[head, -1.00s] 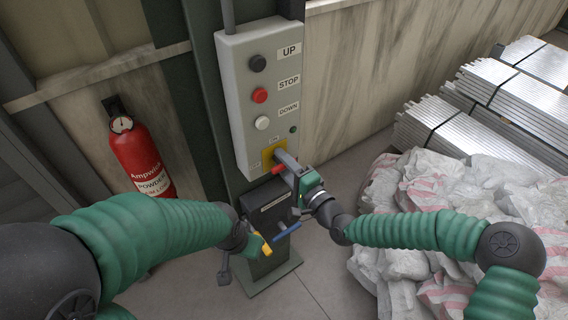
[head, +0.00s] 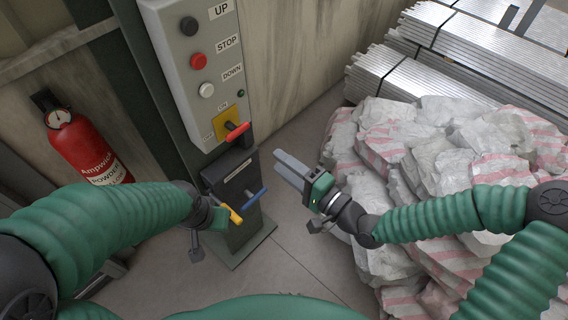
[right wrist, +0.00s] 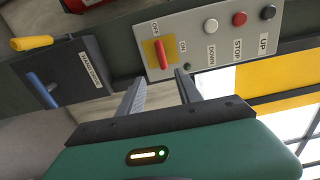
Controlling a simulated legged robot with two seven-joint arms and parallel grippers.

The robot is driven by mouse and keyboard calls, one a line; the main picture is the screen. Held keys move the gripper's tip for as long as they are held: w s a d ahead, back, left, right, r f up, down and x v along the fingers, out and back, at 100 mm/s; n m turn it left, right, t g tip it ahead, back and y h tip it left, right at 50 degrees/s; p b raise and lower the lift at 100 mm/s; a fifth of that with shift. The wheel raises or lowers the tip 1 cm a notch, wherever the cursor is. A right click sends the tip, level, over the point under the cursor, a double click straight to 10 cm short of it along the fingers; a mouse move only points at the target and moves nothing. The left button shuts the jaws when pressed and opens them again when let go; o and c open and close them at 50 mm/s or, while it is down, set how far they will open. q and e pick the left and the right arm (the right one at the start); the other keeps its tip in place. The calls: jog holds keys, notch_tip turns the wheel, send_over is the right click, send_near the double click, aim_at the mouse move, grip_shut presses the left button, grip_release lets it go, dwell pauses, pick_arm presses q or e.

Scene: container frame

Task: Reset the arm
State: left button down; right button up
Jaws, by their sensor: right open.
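My right gripper (head: 291,172) is open and empty in the head view, to the right of the control panel (head: 172,82) and apart from it. In the right wrist view its two fingers (right wrist: 158,96) stand apart with nothing between them. The red switch handle (head: 237,132) on the yellow plate also shows in the right wrist view (right wrist: 160,54). My left arm comes in from the left; its gripper (head: 203,235) is small and partly hidden near the yellow handle (head: 235,215), and I cannot tell its jaw state.
A dark box (head: 230,176) with a blue handle (head: 256,198) stands below the panel. Stacked white and red sacks (head: 440,150) lie at the right, metal bars (head: 440,80) behind them. A red fire extinguisher (head: 85,145) is at the left. Bare floor (head: 300,240) lies between post and sacks.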

jog(key=shift+a, duration=0.1)
jog(key=s+d+f+n+g+h, duration=0.2)
jog(key=d+f+n+g+h, duration=0.1)
jog(key=d+f+h, duration=0.4)
jog(key=s+d+f+n+g+h, duration=0.25)
jog(key=d+f, duration=0.25)
jog(key=f, duration=0.4)
jog(key=s+d+r+n+g+h, duration=0.1)
jog(key=s+d+r+h, duration=0.1)
jog(key=d, duration=0.4)
jog(key=s+d+r+n+g+h, duration=0.1)
jog(key=s+d+r+g+h, duration=0.1)
jog(key=s+d+r, duration=0.2)
jog(key=shift+s+d+r+h, duration=0.2)
jog(key=shift+s+d+h, duration=0.15)
jog(key=shift+s+d, duration=0.6)
jog(key=shift+s+a, duration=0.1)
jog(key=shift+a, duration=0.1)
